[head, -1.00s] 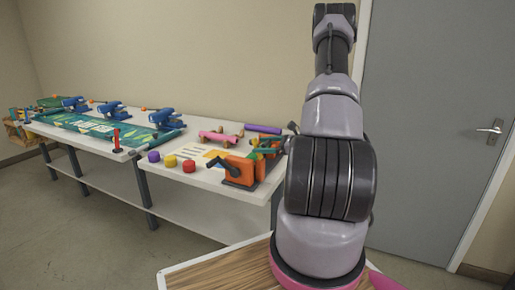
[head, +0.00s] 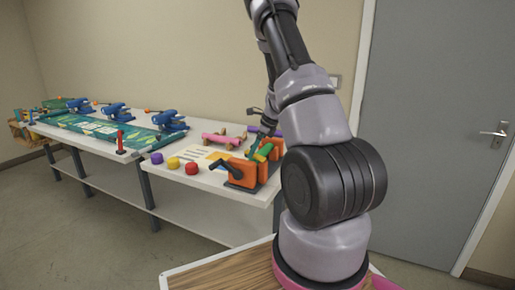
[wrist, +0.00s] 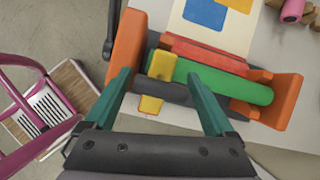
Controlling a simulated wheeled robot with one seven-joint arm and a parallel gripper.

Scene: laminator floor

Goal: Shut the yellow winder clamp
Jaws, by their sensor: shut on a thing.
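The yellow winder clamp (wrist: 150,104) shows in the wrist view as a small yellow tab in front of a dark grey bar, with another yellow part behind the bar. It lies between the two teal fingers of my gripper (wrist: 160,76). The fingers look spread in the picture, and their contact with the clamp is not clear. A green roll (wrist: 225,82) lies across the orange winder (wrist: 288,100), just behind and right of the clamp. In the head view my gripper is over the orange winder (head: 241,172), and the clamp cannot be made out.
A red bar (wrist: 205,55) runs behind the green roll. Several colored caps (head: 173,163) sit left of the winder. Blue machines (head: 171,122) stand farther left. A grey door (head: 450,120) is at right.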

